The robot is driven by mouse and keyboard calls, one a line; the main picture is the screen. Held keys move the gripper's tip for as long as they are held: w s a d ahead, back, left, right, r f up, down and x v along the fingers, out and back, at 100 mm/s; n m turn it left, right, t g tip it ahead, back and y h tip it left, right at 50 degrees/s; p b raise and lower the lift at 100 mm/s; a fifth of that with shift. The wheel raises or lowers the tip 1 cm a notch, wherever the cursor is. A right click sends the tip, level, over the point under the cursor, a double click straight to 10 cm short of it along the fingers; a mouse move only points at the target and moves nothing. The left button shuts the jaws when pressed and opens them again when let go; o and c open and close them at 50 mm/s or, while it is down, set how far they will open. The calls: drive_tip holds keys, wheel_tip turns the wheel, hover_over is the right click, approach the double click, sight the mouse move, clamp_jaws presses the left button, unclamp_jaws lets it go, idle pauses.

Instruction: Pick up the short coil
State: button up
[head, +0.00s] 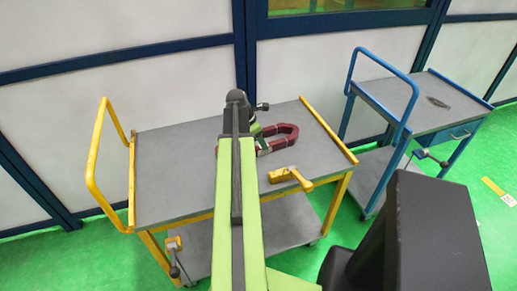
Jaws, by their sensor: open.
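A dark red, rounded loop (287,129), which looks like the coil, lies on the grey top of the yellow cart (175,180). Its right end shows as a U shape. Its left part passes behind my green arm, with a bit of red showing on the arm's other side. My gripper (257,128) is at the far end of the arm, over the cart top, close to the coil's left part. It is open, but its fingertips are mostly hidden by the arm. I cannot tell whether it touches the coil.
A yellow block-like fixture (290,177) sits at the cart's front edge, right of my arm. The cart has a yellow handle (97,150) at left. The yellow cart's left top is clear.

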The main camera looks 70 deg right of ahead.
drive_tip(key=b+x, duration=0.4)
drive_tip(key=x, duration=0.1)
drive_tip(key=shift+w, duration=0.15)
drive_tip(key=shift+r, duration=0.1)
clamp_jaws()
idle(1.0)
